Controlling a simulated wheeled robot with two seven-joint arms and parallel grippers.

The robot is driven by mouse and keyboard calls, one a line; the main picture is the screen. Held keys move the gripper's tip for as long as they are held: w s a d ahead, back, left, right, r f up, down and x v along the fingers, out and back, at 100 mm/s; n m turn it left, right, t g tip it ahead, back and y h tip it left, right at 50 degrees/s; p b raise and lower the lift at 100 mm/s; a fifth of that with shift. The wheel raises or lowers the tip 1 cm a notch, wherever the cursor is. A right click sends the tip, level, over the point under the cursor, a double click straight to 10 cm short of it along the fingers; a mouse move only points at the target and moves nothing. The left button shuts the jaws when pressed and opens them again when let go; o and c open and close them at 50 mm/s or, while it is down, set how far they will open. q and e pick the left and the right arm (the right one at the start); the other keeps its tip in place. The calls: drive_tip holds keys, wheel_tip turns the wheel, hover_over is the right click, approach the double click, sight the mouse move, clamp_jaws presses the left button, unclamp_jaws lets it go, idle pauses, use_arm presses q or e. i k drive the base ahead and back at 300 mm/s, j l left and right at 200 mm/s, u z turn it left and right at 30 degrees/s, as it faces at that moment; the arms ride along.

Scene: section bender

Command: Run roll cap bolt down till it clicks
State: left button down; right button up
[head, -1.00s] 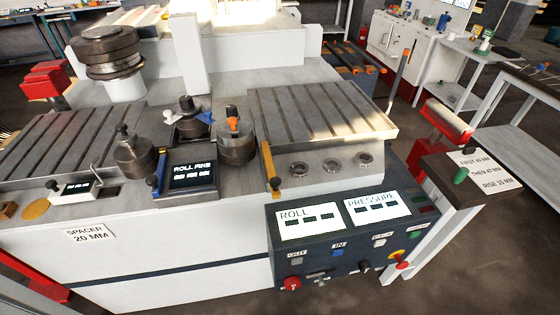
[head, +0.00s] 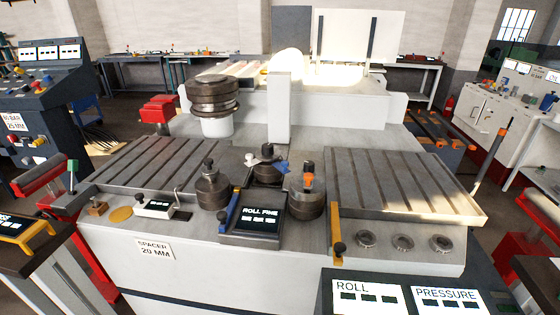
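The section bender (head: 290,262) stands in front of me in the head view. Several dark steel rolls show on it: a front left roll (head: 212,188), a front right roll (head: 307,203), a middle roll (head: 267,172) and a larger stacked roll (head: 213,98) at the back left. The front right roll has an orange part (head: 308,181) on its top. The middle roll has a white and blue handled piece (head: 262,158) at its top. I cannot tell which top part is the roll cap bolt. Neither of my grippers is in view.
A "ROLL FINE" display (head: 260,214) stands between the front rolls. A panel (head: 408,297) reading ROLL and PRESSURE is at the bottom right. A slotted right table (head: 400,185) and slotted left table (head: 155,170) flank the rolls. A control console (head: 45,95) stands at the far left.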

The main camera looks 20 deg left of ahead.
sight(267, 149)
drive_tip(key=i+j+z, duration=0.1)
drive_tip(key=j+z, duration=0.3)
drive_tip(key=j, duration=0.15)
drive_tip(key=j+z, duration=0.45)
drive_tip(key=j, duration=0.15)
drive_tip(key=j+z, duration=0.4)
drive_tip(key=j, duration=0.2)
drive_tip(key=k, duration=0.05)
